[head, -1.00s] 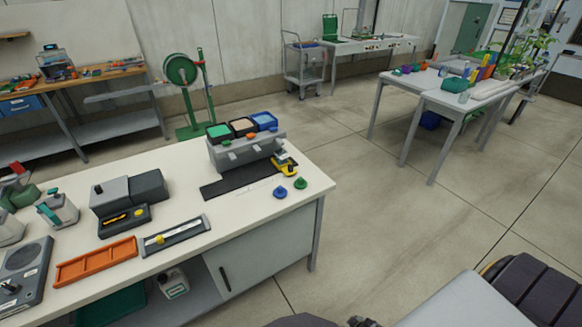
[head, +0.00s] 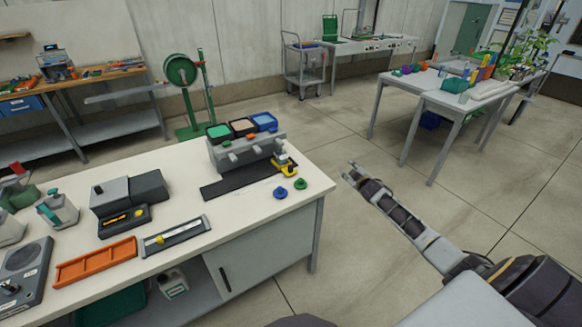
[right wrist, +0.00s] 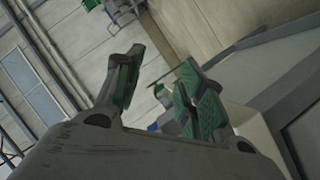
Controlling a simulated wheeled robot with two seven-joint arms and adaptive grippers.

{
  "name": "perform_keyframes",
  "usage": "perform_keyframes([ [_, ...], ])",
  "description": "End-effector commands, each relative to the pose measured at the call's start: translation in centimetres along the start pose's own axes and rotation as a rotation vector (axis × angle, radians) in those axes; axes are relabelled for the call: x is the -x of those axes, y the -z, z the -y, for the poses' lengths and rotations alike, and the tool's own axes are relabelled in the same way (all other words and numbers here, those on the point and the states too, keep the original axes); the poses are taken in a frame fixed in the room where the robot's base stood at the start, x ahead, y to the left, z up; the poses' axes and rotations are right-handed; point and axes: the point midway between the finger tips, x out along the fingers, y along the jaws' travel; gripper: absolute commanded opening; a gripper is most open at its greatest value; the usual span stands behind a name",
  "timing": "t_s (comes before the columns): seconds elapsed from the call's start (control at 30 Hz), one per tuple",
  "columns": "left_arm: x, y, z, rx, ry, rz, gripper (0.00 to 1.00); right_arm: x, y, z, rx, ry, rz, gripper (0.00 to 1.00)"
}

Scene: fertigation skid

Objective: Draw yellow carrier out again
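The yellow carrier (head: 287,169) sits at the right end of the grey dosing unit (head: 245,152), at the end of a black strip (head: 240,180) on the white bench. Part of it is hidden by the unit. My right gripper (head: 352,172) is out over the floor, right of the bench and clear of the carrier. In the right wrist view its green-padded fingers (right wrist: 160,82) are apart with nothing between them. My left gripper is not in view.
A blue knob (head: 280,192) and a green knob (head: 300,184) stand on the bench in front of the carrier. An orange tray (head: 95,262) and a slide fixture (head: 174,236) lie further left. Floor between the bench and the far table (head: 460,104) is clear.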

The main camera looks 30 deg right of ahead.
Motion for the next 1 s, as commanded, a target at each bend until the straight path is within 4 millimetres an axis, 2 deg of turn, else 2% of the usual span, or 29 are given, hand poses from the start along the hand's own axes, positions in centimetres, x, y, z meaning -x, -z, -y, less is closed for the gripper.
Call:
perform_keyframes([
  [0.03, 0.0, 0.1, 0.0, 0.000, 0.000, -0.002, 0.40, 0.0, 2.7, -2.7, 0.016, -0.028, -0.040, 0.39],
  [0.1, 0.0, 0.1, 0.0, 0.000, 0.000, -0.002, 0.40, 0.2, 6.0, -5.6, 0.035, -0.060, -0.088, 0.39],
  [0.2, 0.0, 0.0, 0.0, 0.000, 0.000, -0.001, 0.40, 0.8, 10.0, -9.0, 0.059, -0.098, -0.146, 0.39],
  [0.4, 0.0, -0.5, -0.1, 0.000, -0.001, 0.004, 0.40, 2.4, 16.3, -14.2, 0.099, -0.159, -0.238, 0.39],
  [0.57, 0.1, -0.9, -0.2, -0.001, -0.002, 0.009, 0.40, 4.0, 20.7, -17.5, 0.130, -0.201, -0.301, 0.39],
  [0.6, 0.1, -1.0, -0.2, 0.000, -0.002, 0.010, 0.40, 3.6, 19.5, -16.9, 0.094, -0.185, -0.269, 0.39],
  [0.83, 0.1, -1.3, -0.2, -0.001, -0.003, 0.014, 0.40, 2.9, 16.8, -16.3, -0.069, -0.139, -0.158, 0.39],
  [1.0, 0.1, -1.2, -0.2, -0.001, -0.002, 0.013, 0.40, 2.5, 14.2, -15.1, -0.224, -0.083, -0.046, 0.39],
])
